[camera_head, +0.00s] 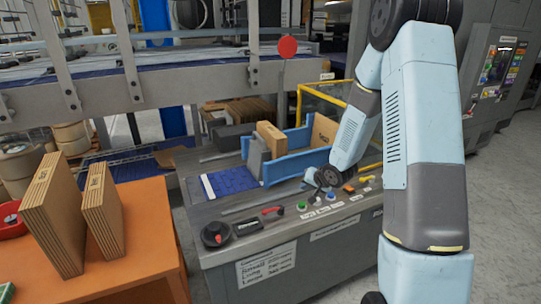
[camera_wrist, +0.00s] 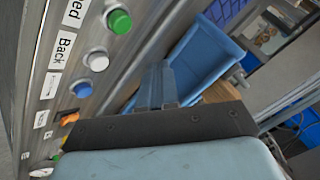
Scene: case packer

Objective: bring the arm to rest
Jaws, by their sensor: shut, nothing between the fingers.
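My arm (camera_head: 406,130) is light blue and dark grey. It stands at the right of the head view, bent at the elbow, with its forearm (camera_head: 354,128) slanting down and left over the control panel. My gripper (camera_wrist: 158,88) is shut and empty in the wrist view. In the head view its fingers are small and hard to make out beside the wrist, just above the panel buttons. A row of buttons, including a green one (camera_wrist: 118,21) and an orange one (camera_wrist: 68,118), runs along the left of the wrist view. Whether the fingers touch the panel cannot be told.
An orange table (camera_head: 146,225) with folded cartons (camera_head: 103,222) stands at left. A yellow frame (camera_head: 325,88) is behind the forearm. The floor at right is open.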

